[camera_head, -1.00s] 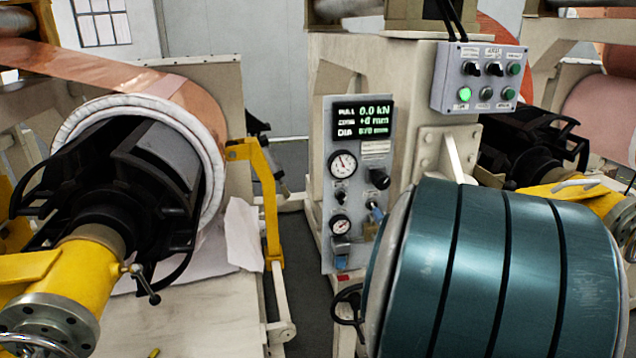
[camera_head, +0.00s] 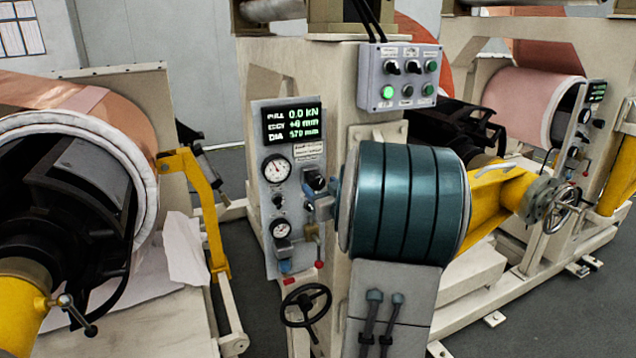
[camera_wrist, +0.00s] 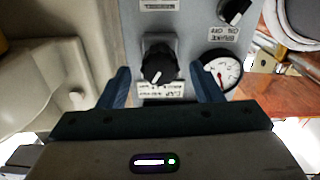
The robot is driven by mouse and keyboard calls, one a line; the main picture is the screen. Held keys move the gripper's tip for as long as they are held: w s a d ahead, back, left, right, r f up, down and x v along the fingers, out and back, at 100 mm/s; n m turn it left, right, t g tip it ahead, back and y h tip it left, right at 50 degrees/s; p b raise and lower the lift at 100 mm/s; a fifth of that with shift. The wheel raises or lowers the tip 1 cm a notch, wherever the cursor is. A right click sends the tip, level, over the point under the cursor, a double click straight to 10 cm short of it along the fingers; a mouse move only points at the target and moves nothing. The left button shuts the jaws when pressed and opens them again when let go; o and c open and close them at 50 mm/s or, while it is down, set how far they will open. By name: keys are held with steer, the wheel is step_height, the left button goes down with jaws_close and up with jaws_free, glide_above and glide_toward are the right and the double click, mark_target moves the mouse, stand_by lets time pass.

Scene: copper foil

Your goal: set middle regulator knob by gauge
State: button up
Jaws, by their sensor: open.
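The grey regulator panel (camera_head: 262,187) stands left of centre in the head view. Its upper gauge (camera_head: 277,168) is white with a dark needle; the same kind of dial shows in the wrist view (camera_wrist: 222,74) with a red needle. The black regulator knob (camera_head: 315,181) sits right of that gauge. In the wrist view the knob (camera_wrist: 158,64) has a white pointer mark and lies between my open fingers, with a gap on both sides. My gripper (camera_wrist: 158,77) faces the panel; in the head view its blue fingers (camera_head: 319,206) are beside the knob, partly hiding it.
A second gauge (camera_head: 281,229) and a small switch (camera_head: 279,202) are on the panel. A lit display (camera_head: 291,122) reads 0.0 kN at its top. A push-button box (camera_head: 400,78) hangs above. A black handwheel (camera_head: 305,305) is below. A yellow bracket (camera_head: 205,205) stands left.

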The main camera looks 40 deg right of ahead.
steer(key=shift+x, duration=1.3)
steer(key=c, duration=1)
steer(key=shift+f+n+b, duration=0.25)
steer(key=shift+n+b, duration=0.05)
steer(key=shift+b, duration=0.3)
steer(key=shift+f+n+b, duration=0.1)
steer(key=shift+n+b, duration=0.6)
steer(key=shift+b, duration=0.45)
steer(key=shift+n+b, duration=0.9)
steer(key=shift+b, duration=0.15)
steer(key=shift+r+n+b, duration=0.25)
steer(key=shift+n+b, duration=0.4)
steer(key=shift+n, duration=0.15)
steer(key=o, duration=1)
